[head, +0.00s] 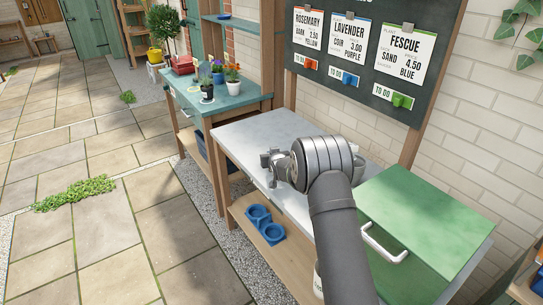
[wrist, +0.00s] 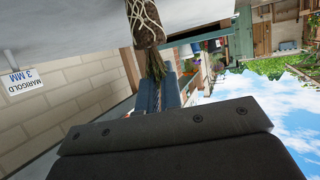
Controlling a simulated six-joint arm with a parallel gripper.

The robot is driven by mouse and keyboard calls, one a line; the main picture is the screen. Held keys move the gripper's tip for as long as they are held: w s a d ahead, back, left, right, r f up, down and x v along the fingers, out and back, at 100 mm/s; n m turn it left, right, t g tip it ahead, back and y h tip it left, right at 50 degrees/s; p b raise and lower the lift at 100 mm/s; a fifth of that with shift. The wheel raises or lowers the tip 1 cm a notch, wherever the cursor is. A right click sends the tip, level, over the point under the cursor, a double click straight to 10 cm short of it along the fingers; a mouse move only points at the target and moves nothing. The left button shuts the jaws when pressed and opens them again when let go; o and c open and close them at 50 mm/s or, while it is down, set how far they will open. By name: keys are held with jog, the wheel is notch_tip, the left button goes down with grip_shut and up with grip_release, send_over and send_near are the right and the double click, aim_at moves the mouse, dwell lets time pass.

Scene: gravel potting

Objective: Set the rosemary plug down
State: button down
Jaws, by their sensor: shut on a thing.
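In the wrist view, which is upside down, the rosemary plug (wrist: 146,28) is a brown root ball wrapped in pale roots, with dark narrow foliage below it in the picture. My gripper (wrist: 159,92) is shut on it at the foliage end, with blue-grey fingers on either side. The root end points toward a pale grey surface (wrist: 60,25) and runs out of the picture. I cannot tell whether it touches.
A green lid with a handle (head: 430,215) covers the right of the bench. Blue cups (head: 264,225) sit on the shelf below. A side table (head: 225,100) holds potted flowers. The board (head: 370,90) carries rosemary, lavender and fescue cards. The worktop's left part is clear.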

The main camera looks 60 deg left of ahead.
jog(key=shift+f, duration=0.15)
jog(key=c, duration=1.6)
grip_release()
jog(key=shift+r, duration=0.2)
jog(key=v, duration=1.2)
